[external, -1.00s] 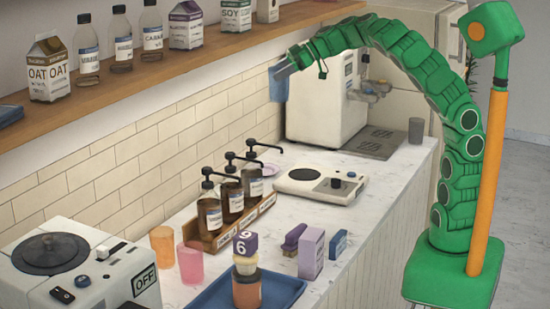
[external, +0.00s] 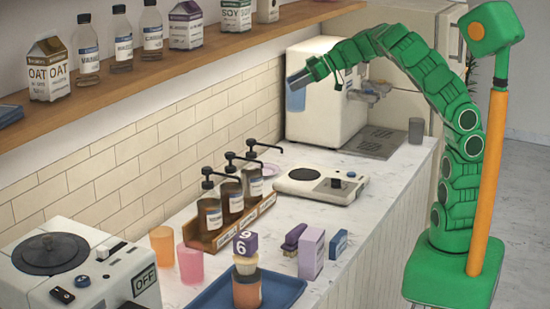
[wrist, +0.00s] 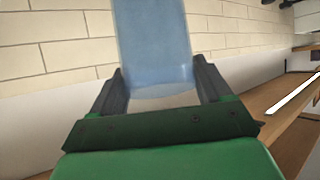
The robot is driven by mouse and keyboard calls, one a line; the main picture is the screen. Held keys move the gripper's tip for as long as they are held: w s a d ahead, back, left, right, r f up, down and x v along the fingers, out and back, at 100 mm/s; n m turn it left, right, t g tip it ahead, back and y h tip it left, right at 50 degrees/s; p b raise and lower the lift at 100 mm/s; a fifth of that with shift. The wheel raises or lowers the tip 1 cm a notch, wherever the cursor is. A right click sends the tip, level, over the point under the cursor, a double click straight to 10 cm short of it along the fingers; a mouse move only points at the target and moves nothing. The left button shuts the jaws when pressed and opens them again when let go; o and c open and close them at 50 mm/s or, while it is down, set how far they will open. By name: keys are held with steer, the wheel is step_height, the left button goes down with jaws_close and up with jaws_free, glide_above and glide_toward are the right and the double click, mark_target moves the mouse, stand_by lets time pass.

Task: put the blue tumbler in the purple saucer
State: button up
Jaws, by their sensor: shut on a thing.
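The blue tumbler (external: 297,95) is a translucent blue cup held in the air in front of the white coffee machine, above the counter. My gripper (external: 299,80) is shut on it. In the wrist view the blue tumbler (wrist: 154,45) sits between the two dark fingers of my gripper (wrist: 155,88), with tiled wall behind. The purple saucer (external: 268,170) lies on the counter behind the syrup bottles, at the foot of the wall. It is partly hidden by the bottles and lies below and left of the tumbler.
Several pump bottles (external: 231,196) stand in a wooden rack in front of the saucer. A grey cup (external: 416,130) stands near the coffee machine (external: 322,105). A wall shelf (external: 180,61) runs above.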

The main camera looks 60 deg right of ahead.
step_height(320, 180, down, 12)
steer(key=w+d+f, duration=0.2)
steer(key=w+f, duration=1.1)
steer(key=f, duration=0.1)
steer(key=shift+w+d, duration=0.25)
steer(key=shift+w, duration=0.15)
stand_by(0.5)
steer(key=shift+f, duration=0.1)
steer(key=o, duration=1.5)
steer(key=v, duration=1.2)
